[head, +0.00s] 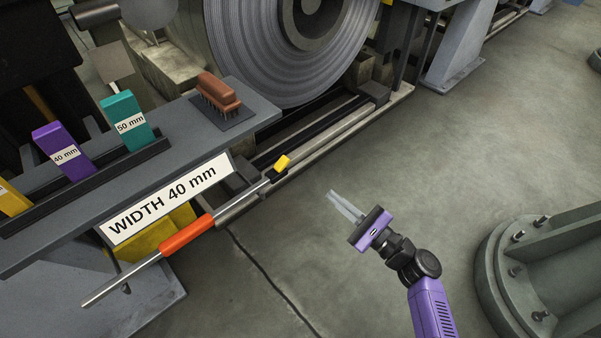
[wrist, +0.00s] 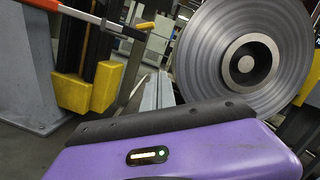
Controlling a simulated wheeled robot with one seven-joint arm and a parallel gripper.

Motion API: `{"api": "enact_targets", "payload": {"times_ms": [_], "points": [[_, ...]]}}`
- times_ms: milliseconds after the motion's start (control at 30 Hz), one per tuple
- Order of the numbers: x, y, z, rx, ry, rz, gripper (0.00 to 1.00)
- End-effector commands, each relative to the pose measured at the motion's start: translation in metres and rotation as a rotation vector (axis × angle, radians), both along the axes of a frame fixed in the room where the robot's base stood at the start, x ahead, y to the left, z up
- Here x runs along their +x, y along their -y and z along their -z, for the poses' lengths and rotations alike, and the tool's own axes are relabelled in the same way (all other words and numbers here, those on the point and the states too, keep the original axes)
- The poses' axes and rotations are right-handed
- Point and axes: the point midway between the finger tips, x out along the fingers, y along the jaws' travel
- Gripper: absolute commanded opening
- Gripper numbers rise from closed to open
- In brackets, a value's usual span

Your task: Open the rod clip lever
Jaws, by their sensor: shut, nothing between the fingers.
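The clip lever (head: 282,163) is a small yellow tab on a dark clip at the far end of a steel rod (head: 245,193) with an orange grip (head: 187,236). The rod slants along the front edge of the grey shelf. The yellow lever also shows in the wrist view (wrist: 145,25), at the upper left beside the rod end. My gripper (head: 332,195) is shut and empty, over the floor to the right of the lever and apart from it. In the wrist view its fingers (wrist: 163,76) are together, to the right of the lever.
The grey shelf (head: 258,112) carries a "WIDTH 40 mm" sign (head: 165,199), purple and teal blocks (head: 63,151) and a brush (head: 219,93). A large steel coil (head: 285,60) stands behind. A round bolted base (head: 545,270) is at right. Floor around my gripper is clear.

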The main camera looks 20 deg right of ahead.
Motion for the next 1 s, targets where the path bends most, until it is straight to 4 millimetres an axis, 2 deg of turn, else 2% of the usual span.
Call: {"api": "enact_targets", "payload": {"times_ms": [100, 567, 767, 1000], "points": [[-0.005, -0.006, -0.009, 0.056, 0.016, -0.04, 0.0], [-0.001, -0.009, -0.009, 0.063, 0.01, -0.045, 0.0], [0.023, -0.021, -0.014, 0.061, 0.011, -0.049, 0.0], [0.065, -0.04, -0.024, 0.062, 0.011, -0.047, 0.0]]}}
